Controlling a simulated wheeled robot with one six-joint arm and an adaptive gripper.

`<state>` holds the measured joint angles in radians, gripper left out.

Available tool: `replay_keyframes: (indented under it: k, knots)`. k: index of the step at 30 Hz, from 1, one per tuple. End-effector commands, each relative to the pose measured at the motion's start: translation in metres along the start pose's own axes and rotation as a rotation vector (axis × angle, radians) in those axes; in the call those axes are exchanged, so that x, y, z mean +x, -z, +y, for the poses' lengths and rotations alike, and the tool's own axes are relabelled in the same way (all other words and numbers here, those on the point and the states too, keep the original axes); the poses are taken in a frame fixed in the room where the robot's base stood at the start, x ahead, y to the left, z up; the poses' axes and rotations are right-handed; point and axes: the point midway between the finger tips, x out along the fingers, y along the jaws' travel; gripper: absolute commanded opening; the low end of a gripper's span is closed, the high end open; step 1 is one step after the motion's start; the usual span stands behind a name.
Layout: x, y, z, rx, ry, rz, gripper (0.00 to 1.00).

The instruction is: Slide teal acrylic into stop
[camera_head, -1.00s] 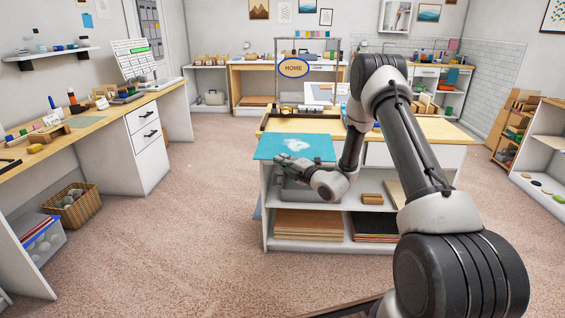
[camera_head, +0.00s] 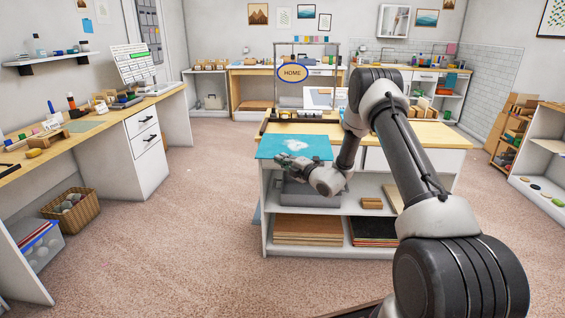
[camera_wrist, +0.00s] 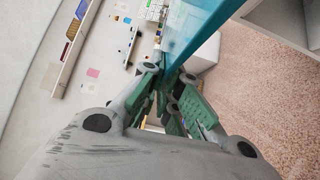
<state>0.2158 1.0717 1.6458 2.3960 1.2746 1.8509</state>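The teal acrylic sheet (camera_head: 265,147) lies flat at the front left of the workbench top, with a pale patch on its face and its front part jutting past the bench edge. My gripper (camera_head: 283,159) is at the sheet's front edge. In the wrist view, the green-padded fingers of my gripper (camera_wrist: 168,78) come together on either side of the edge of the teal sheet (camera_wrist: 195,30) and appear shut on it. The pads partly hide the contact. The stop cannot be made out clearly; dark rails and small items stand behind the sheet.
The workbench (camera_head: 405,134) has wood, sheet stacks (camera_head: 318,228) and a grey bin (camera_head: 300,192) on its shelves. A side counter (camera_head: 100,122) stands left and a shelf unit (camera_head: 540,165) right.

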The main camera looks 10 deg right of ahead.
Motion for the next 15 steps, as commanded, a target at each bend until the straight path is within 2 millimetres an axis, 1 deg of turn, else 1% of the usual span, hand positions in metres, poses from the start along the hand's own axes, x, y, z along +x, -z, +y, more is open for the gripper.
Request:
replay_keyframes:
  k: [15]
  knots:
    - [0.021, -0.022, -0.001, -0.004, -0.004, -0.001, 0.0]
